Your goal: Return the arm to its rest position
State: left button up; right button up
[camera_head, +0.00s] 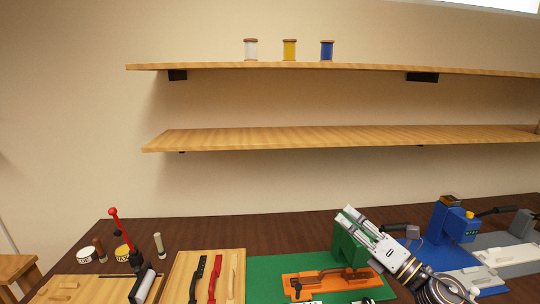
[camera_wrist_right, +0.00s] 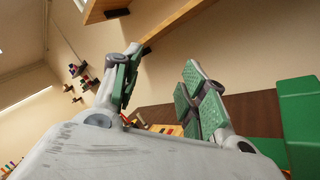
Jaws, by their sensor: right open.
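My right arm comes in from the lower right in the head view. Its gripper (camera_head: 352,222) points up and to the left, in front of or above a green upright block (camera_head: 347,247); the gap between them cannot be told. In the right wrist view the two fingers with green pads stand wide apart, and the gripper (camera_wrist_right: 162,85) has nothing between them. A green block also shows at the right of that view (camera_wrist_right: 302,115). My left gripper is not in view.
An orange fixture (camera_head: 308,284) lies on a green mat (camera_head: 262,268). A wooden board (camera_head: 181,268) holds black and red strips. A red-handled lever tool (camera_head: 117,222) stands at left, a blue machine (camera_head: 446,225) at right. Two shelves hang above; the lower one (camera_head: 330,138) is empty.

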jog(key=s+d+f+m+g+h, duration=0.2)
jog(key=d+f+m+h, duration=0.4)
jog(key=f+m, duration=0.5)
jog(key=s+d+f+m+g+h, duration=0.15)
jog(key=d+f+m+h, duration=0.25)
jog(key=f+m+h, duration=0.75)
jog(key=s+a+f+m+g+y, duration=0.35)
jog(key=s+f+m+g, duration=0.2)
jog(key=s, duration=0.35)
jog(key=s+a+f+m+g+y, duration=0.2)
jog(key=s+a+f+m+g, duration=0.3)
jog(key=s, duration=0.5)
notch_tip(320, 180, down, 33)
jog(key=s+n, duration=0.1)
jog(key=s, duration=0.1)
jog(key=s+d+f+g, duration=0.1)
jog(key=s+d+f, duration=0.1)
jog(key=s+f, duration=0.8)
jog(key=s+d+f, duration=0.2)
jog(key=s+f, duration=0.8)
jog(key=s, duration=0.2)
jog(key=shift+s+d+f+n+g, duration=0.25)
jog(key=shift+n+g, duration=0.05)
jog(key=shift+g, duration=0.1)
